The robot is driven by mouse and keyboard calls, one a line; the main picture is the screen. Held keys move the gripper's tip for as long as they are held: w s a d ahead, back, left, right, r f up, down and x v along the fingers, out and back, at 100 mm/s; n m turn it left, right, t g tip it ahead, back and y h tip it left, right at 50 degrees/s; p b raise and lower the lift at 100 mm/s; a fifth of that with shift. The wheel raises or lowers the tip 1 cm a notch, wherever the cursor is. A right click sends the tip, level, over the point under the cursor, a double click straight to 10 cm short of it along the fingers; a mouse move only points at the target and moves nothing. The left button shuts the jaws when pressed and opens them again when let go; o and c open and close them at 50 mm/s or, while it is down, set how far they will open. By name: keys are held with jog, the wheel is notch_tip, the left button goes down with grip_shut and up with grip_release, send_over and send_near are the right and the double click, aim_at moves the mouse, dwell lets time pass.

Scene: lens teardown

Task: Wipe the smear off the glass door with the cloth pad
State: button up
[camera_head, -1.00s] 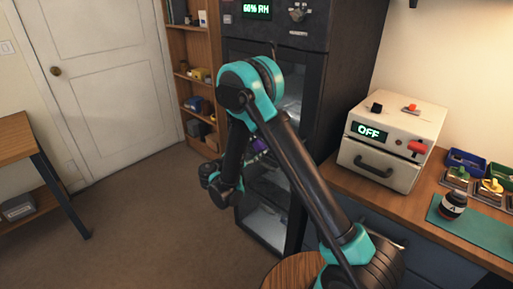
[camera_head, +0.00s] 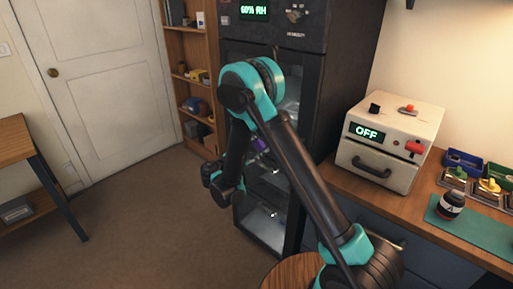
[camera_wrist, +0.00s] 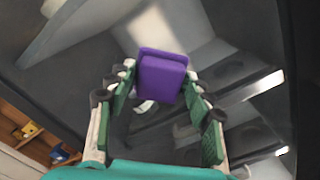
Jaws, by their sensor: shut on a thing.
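The cloth pad is a purple block (camera_wrist: 162,76), held between the fingertips of my gripper (camera_wrist: 160,90) in the wrist view. A bit of its purple (camera_head: 260,144) shows behind my arm in the head view. The glass door (camera_head: 268,222) is the dark-framed front of the tall black cabinet. In the wrist view its glass (camera_wrist: 75,75) lies behind the pad; I cannot tell whether the pad touches it. A small pale mark (camera_wrist: 144,106) shows just below the pad; I cannot tell whether it is the smear. My arm hides much of the door in the head view.
The tall cabinet (camera_head: 345,60) shows 60% RH. A wooden shelf (camera_head: 198,125) stands left of it. At right, a counter holds a white box (camera_head: 385,150) reading OFF, a green mat (camera_head: 470,228) and trays. A round wooden top (camera_head: 290,272) is near the front.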

jog(key=shift+w+d, duration=0.1)
jog(key=shift+d, duration=0.05)
jog(key=shift+r, duration=0.1)
jog(key=shift+r, duration=0.65)
jog(key=shift+w+r, duration=0.1)
jog(key=shift+r, duration=0.7)
dwell(0.7)
jog(key=shift+v, duration=3)
